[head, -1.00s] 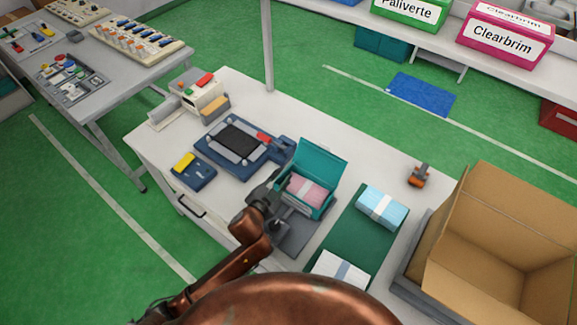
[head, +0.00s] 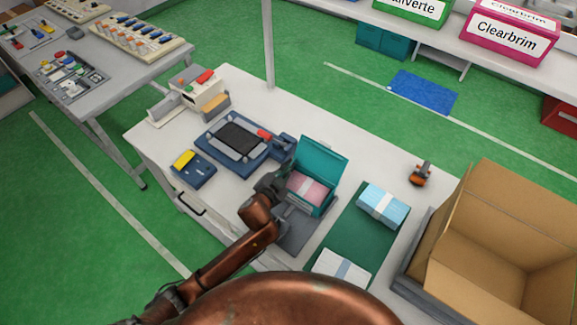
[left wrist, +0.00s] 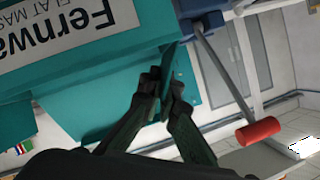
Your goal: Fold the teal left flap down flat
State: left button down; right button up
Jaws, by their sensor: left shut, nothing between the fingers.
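The teal box (head: 315,208) stands open on the table with a pink bundle (head: 308,189) inside and its lid (head: 318,160) raised at the back. My left gripper (head: 277,180) is at the box's left side, shut and empty, and hides much of that side. In the left wrist view the box's printed wall (left wrist: 75,75) fills the upper left. A thin teal flap edge (left wrist: 170,62) stands up close by the left gripper's fingertips (left wrist: 165,85). I cannot tell whether they touch it. My right gripper is not in view.
A blue fixture (head: 237,143) with a red-knobbed lever lies left of the box. A green mat (head: 345,233) on the right holds a blue bundle (head: 381,203) and a white bundle (head: 341,267). A large open carton (head: 500,235) stands at far right.

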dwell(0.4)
pick_arm(q)
jog(key=shift+s+d+f+m+t, duration=0.2)
jog(key=shift+f+m+t, duration=0.1)
jog(key=shift+m, duration=0.2)
jog(key=shift+d+f+m+y, duration=0.1)
jog(key=shift+d+m+y, duration=0.05)
jog(key=shift+m+y, duration=0.2)
jog(key=shift+s+d+f+m+t+b, duration=0.2)
jog(key=shift+f+m+t+b, duration=0.2)
jog(key=shift+m+t+b, duration=0.25)
jog(key=shift+m+y, duration=0.25)
jog(key=shift+m, duration=0.35)
jog(key=shift+r, duration=0.1)
jog(key=c, duration=2.2)
grip_release()
